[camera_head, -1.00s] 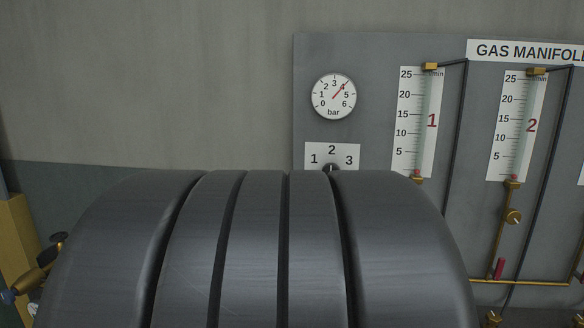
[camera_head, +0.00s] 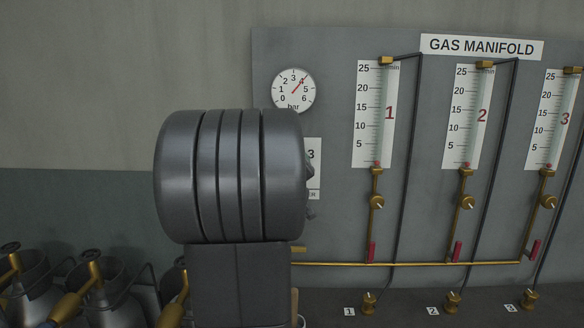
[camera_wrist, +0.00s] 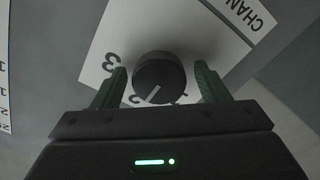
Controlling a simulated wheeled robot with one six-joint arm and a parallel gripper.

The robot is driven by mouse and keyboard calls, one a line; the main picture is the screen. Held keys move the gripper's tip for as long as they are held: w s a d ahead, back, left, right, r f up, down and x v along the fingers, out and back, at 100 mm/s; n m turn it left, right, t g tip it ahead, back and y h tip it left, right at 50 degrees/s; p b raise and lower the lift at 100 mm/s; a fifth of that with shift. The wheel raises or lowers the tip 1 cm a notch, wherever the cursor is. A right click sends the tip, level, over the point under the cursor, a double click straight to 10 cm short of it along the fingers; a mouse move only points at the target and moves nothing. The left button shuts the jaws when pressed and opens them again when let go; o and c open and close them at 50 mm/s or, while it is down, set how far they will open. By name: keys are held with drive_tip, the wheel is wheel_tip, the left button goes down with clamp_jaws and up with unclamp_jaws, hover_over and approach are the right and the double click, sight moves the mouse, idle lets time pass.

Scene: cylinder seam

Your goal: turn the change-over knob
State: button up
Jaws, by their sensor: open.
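The change-over knob (camera_wrist: 158,76) is a dark round knob with a white pointer line, seen close up in the wrist view. Its white label plate (camera_wrist: 225,38) carries a 3 and part of a word starting "CHAN"; another numeral is partly covered by the knob. My gripper (camera_wrist: 160,67) is open, with one green finger on each side of the knob. I cannot tell whether either finger touches it. In the head view my arm hides most of the label plate (camera_head: 314,180); a small dark shape beside the arm is too unclear to name.
The grey gas manifold panel (camera_head: 330,225) bears a pressure gauge (camera_head: 293,91) reading about 4 bar and numbered flow tubes (camera_head: 375,110) with brass valves. A brass pipe (camera_head: 420,263) runs below them. Gas cylinders (camera_head: 110,300) stand at lower left.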

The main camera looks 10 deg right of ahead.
drive_tip(key=shift+c, duration=0.2)
drive_tip(key=c, duration=1)
drive_tip(key=shift+o, duration=0.2)
drive_tip(key=shift+m, duration=0.3)
drive_tip(key=m+b, duration=0.2)
drive_tip(key=m, duration=0.3)
drive_tip(key=shift+d+f+b, duration=0.1)
drive_tip(key=shift+b, duration=0.2)
drive_tip(key=m+b, duration=0.1)
drive_tip(key=m, duration=0.5)
drive_tip(key=shift+b, duration=0.3)
drive_tip(key=shift+m, duration=0.3)
drive_tip(key=o, duration=1)
